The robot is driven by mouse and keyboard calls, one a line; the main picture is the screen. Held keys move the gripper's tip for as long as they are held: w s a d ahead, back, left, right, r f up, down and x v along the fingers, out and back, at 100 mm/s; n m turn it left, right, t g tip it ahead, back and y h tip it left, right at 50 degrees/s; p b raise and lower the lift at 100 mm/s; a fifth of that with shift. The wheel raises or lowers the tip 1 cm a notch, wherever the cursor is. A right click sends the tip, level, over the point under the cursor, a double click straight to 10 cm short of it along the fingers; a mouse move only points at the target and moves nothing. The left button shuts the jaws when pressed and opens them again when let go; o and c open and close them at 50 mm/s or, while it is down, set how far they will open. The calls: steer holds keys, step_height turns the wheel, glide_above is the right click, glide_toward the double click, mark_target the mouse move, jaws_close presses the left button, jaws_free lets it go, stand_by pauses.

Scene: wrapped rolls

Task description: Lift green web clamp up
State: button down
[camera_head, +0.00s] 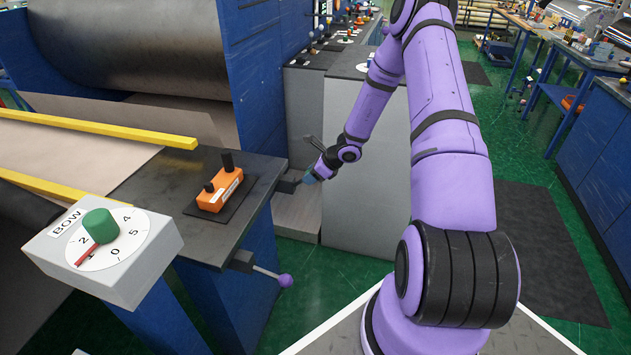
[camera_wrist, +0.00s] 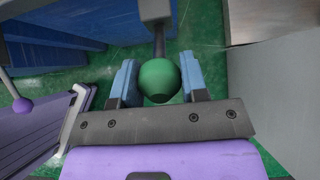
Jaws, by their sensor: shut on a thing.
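The green web clamp's round green knob (camera_wrist: 159,80) is in the middle of the wrist view, on a dark rod that runs up to a dark block (camera_wrist: 155,10). My gripper (camera_wrist: 159,82) has one blue finger on each side of the knob and is shut on it. In the head view my gripper (camera_head: 312,176) is at the right side of the machine table, by a dark block (camera_head: 287,185). The green knob is hidden there behind the fingers.
A similar lever with a purple knob (camera_head: 285,280) sticks out nearer; its knob also shows in the wrist view (camera_wrist: 22,104). An orange control box (camera_head: 220,190) and a white BOW dial box (camera_head: 100,255) are on the left. A grey cabinet (camera_head: 365,190) stands behind my gripper.

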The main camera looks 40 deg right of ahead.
steer(key=shift+w+a+r, duration=0.55)
steer(key=shift+w+r, duration=0.25)
steer(key=shift+w, duration=0.05)
steer(key=c, duration=0.7)
jaws_free()
steer(key=shift+o, duration=0.2)
steer(key=shift+s, duration=0.1)
steer(key=shift+s+d+r, duration=0.15)
steer(key=v, duration=1)
steer(key=shift+r, duration=0.1)
